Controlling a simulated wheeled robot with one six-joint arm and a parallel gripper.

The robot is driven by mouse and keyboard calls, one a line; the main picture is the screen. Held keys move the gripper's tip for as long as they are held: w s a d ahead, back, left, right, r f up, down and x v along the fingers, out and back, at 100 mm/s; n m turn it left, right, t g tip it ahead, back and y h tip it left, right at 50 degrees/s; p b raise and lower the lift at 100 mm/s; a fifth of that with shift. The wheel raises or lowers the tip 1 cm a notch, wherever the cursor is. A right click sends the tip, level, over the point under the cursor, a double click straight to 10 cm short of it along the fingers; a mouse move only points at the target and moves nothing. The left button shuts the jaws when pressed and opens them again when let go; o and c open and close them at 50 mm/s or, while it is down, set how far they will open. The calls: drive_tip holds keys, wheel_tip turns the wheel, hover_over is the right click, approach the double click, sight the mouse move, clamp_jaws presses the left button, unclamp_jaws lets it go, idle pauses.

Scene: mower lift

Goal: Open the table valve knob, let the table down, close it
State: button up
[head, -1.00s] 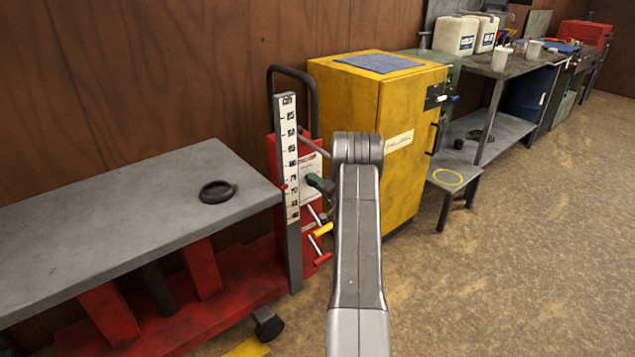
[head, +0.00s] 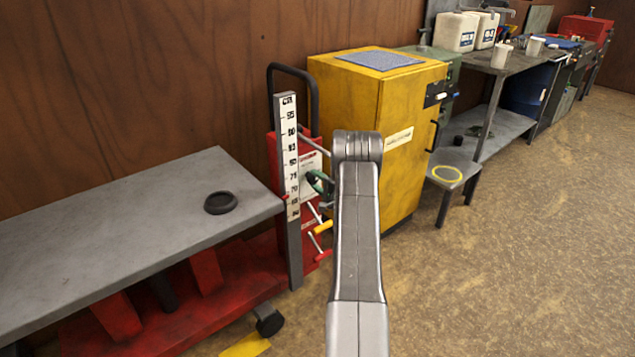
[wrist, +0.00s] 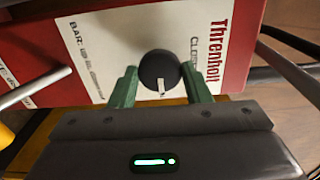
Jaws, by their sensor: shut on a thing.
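The valve knob (wrist: 157,68) is round and black with a white pointer mark. It sits on the white label of the red column (wrist: 55,40), and its mark points down in the wrist view, towards my gripper. My gripper (wrist: 160,86) has its green fingers on either side of the knob, shut on it. In the head view my gripper (head: 320,184) is at the column face, and my arm hides part of it. The lift table (head: 110,210) is grey and flat, beside a numbered scale post (head: 290,150) with a red pointer near the lower numbers.
A red-handled bar and a yellow-handled bar (head: 323,228) stick out below my gripper. A yellow cabinet (head: 405,105) stands behind to the right. The floor (head: 500,270) at the right is open.

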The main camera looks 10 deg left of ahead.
drive_tip(key=shift+f, duration=0.1)
drive_tip(key=o, duration=1)
drive_tip(key=shift+d, duration=0.1)
drive_tip(key=p+v, duration=0.1)
drive_tip(key=v, duration=1.2)
drive_tip(key=shift+s+d, duration=0.25)
drive_tip(key=shift+s, duration=0.05)
drive_tip(key=b+x, duration=0.1)
drive_tip(key=x, duration=1.2)
drive_tip(key=shift+w+a, duration=0.3)
